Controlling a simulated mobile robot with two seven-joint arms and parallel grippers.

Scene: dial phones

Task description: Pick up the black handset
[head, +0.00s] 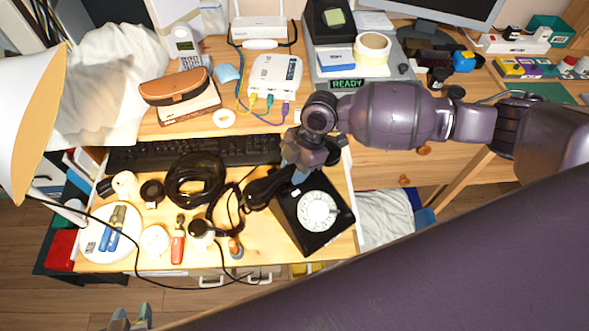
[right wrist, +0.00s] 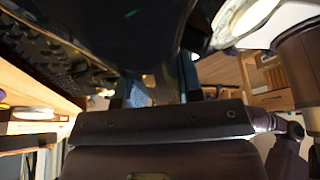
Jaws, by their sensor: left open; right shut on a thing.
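The black dial phone (head: 285,218) sits on the pulled-out desk shelf, with its white round dial (head: 318,211) facing up. The black handset (head: 262,191) lies across the phone's upper left corner in the head view, one end reaching past the body. My right gripper (head: 300,172) is shut on the handset and covers part of it. In the right wrist view the dark handset (right wrist: 130,35) fills the top, above the two fingers (right wrist: 160,88). I cannot tell how far it is above the phone. My left gripper (head: 131,318) is open and empty at the bottom left.
A white router (head: 276,77) stands behind. A lamp (head: 30,120) stands at the left.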

